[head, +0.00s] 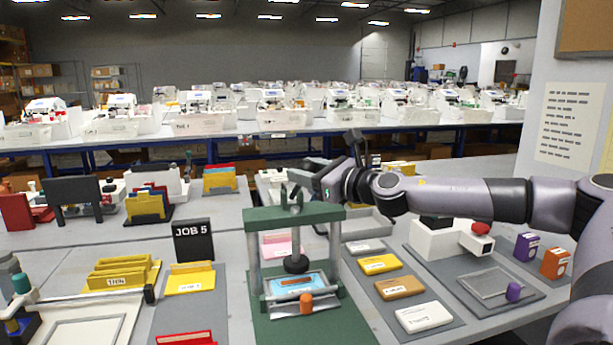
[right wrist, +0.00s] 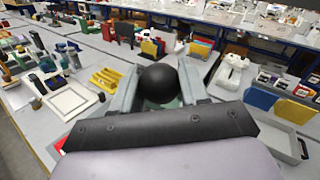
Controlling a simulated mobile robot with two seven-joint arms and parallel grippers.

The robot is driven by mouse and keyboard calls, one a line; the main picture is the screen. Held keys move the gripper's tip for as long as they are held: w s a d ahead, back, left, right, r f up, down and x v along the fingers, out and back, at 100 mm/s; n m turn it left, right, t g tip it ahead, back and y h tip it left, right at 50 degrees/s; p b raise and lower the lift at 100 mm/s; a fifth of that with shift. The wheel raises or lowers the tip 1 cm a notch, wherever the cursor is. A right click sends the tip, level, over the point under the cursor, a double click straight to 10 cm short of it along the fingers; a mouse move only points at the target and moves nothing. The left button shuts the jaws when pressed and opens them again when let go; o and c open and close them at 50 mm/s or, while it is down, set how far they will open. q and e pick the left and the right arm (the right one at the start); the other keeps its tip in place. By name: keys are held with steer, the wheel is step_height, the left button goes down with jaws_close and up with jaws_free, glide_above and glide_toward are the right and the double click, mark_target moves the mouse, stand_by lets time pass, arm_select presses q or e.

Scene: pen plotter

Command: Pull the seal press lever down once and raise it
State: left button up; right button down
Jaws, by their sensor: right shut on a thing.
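The seal press (head: 295,215) is a green frame with two grey posts on a green base, at the front centre of the head view. Its dark round stamp head (head: 296,263) hangs above a blue card (head: 297,284) on the base, with a gap that I cannot judge exactly. My right gripper (head: 298,183) is just above the press's top beam. In the right wrist view, its fingers are shut on the black ball knob (right wrist: 158,83) of the press lever. The gripper largely hides the lever in the head view. My left gripper is not in view.
Right of the press lie several labelled packs on a grey mat (head: 399,335), then a white machine (head: 450,240). Left are a black JOB 5 sign (head: 193,241), yellow folders (head: 122,273) and a white-framed tray (head: 75,330). Dark holders (head: 78,198) stand behind.

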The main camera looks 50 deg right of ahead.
steer(key=shift+w+d+r, duration=0.1)
steer(key=shift+w+r, duration=0.05)
steer(key=shift+r, duration=0.4)
steer(key=shift+d+r, duration=0.15)
steer(key=c, duration=0.8)
jaws_free()
steer(key=shift+o, duration=1)
steer(key=shift+w, duration=0.2)
steer(key=shift+f, duration=0.2)
steer(key=shift+s, duration=0.1)
